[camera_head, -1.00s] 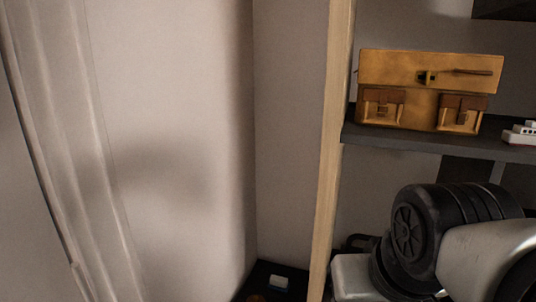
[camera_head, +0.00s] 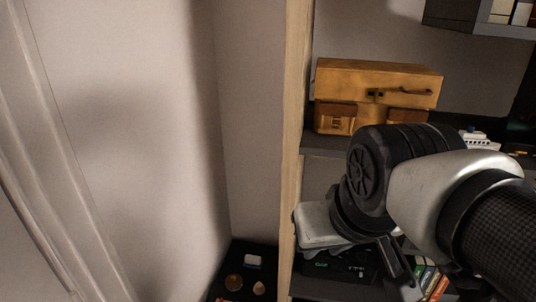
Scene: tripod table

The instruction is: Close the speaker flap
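I cannot make out a speaker or its flap for certain. A tan case (camera_head: 379,82) with a dark clasp, a handle and front pockets stands on the upper shelf; my arm covers the lower right of its front. My arm comes in from the right, with its black and silver wrist in front of the shelves. A dark, boxy thing (camera_head: 340,265) is partly hidden below the wrist; I cannot tell what it is. The end of my arm points down at the lower shelf, and my fingertips cannot be made out, nor whether they hold anything.
A wooden upright (camera_head: 294,130) edges the shelf unit on its left. A small white model (camera_head: 478,139) is on the upper shelf (camera_head: 318,143). Several books (camera_head: 436,285) stand low behind my arm. A dark surface (camera_head: 228,270) with small items is at lower left, beside bare wall.

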